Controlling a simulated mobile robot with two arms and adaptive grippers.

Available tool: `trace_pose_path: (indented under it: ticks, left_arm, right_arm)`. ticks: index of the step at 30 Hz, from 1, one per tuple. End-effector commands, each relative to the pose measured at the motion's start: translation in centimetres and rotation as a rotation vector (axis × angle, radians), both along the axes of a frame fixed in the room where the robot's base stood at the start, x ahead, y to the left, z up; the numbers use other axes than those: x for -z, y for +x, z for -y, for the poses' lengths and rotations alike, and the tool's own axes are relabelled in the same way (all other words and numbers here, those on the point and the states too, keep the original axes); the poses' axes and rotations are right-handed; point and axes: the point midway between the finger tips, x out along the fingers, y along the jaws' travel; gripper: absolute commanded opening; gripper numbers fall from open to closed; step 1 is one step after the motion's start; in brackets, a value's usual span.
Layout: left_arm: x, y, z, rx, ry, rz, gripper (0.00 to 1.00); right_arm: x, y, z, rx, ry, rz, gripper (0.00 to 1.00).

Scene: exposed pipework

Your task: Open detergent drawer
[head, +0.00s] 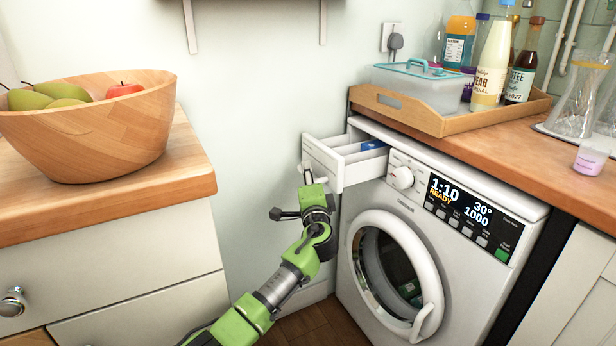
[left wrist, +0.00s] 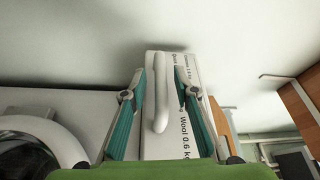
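The detergent drawer (head: 340,158) of the white washing machine (head: 445,240) is pulled out at its upper left, and its compartments show, with something blue in one of them. My left gripper (head: 307,174) is at the drawer's front face. In the left wrist view, its two teal fingers stand apart on either side of the white drawer handle (left wrist: 161,92), with gaps visible between fingers and handle. The drawer front (left wrist: 186,100) there carries printed wash labels. My right gripper is in neither view.
The machine's round door (head: 397,270) is shut below the drawer. A wooden tray (head: 420,119) with a box and bottles stands on the worktop above. A wooden counter (head: 110,190) with a fruit bowl (head: 90,130) is at the left. Bare wall lies between.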

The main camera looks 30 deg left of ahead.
Motion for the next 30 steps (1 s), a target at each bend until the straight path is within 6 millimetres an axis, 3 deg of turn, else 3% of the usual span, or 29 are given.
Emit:
trace_pose_path:
  ticks: [8,21,30]
  left_arm:
    - [0.1,-0.7,0.5,0.0,0.0,0.0,0.28]
    - [0.8,-7.7,5.2,0.001,-0.003,0.0,0.28]
    - [0.9,-9.9,6.7,0.0,-0.001,-0.001,0.28]
  right_arm:
    - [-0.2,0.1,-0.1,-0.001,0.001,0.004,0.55]
    - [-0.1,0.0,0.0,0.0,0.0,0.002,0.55]
    - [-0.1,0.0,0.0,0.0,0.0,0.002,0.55]
